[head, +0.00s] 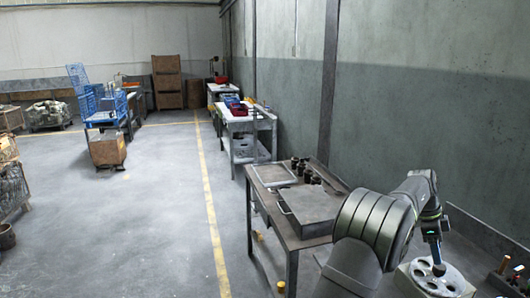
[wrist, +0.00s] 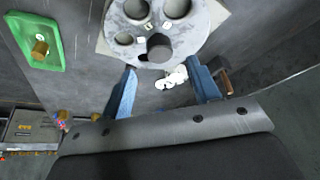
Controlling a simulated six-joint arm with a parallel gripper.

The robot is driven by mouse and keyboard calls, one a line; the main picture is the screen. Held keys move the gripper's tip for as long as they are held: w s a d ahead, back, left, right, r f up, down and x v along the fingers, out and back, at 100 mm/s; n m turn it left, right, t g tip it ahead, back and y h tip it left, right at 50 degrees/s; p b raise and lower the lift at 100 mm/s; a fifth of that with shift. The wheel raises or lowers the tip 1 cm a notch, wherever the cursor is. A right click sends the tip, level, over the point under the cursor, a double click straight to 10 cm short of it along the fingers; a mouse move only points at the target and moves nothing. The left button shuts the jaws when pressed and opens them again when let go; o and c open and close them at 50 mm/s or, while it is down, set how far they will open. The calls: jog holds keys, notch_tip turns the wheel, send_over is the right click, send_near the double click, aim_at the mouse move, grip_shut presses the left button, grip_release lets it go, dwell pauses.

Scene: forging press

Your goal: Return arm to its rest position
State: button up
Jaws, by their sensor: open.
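My gripper (wrist: 163,88) shows in the wrist view as two blue fingers set wide apart with nothing held between them. Beyond the fingertips is a round grey plate (wrist: 188,30) with several holes and a dark round knob (wrist: 160,47) near its edge. In the head view my arm bends down at the right, and my gripper (head: 435,246) is above the round plate (head: 452,284). The fingertips are small there, so their gap to the plate is hard to judge.
A green tray (wrist: 55,20) holds a brass-coloured piece (wrist: 40,47). A small white object (wrist: 173,78) lies near the plate. A metal workbench (head: 300,232) with dark cylinders (head: 305,170) stands left of my arm. The wall (head: 440,110) is behind; open floor (head: 160,220) lies left.

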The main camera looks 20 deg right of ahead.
jog(key=shift+x, duration=2.8)
jog(key=shift+r, duration=0.1)
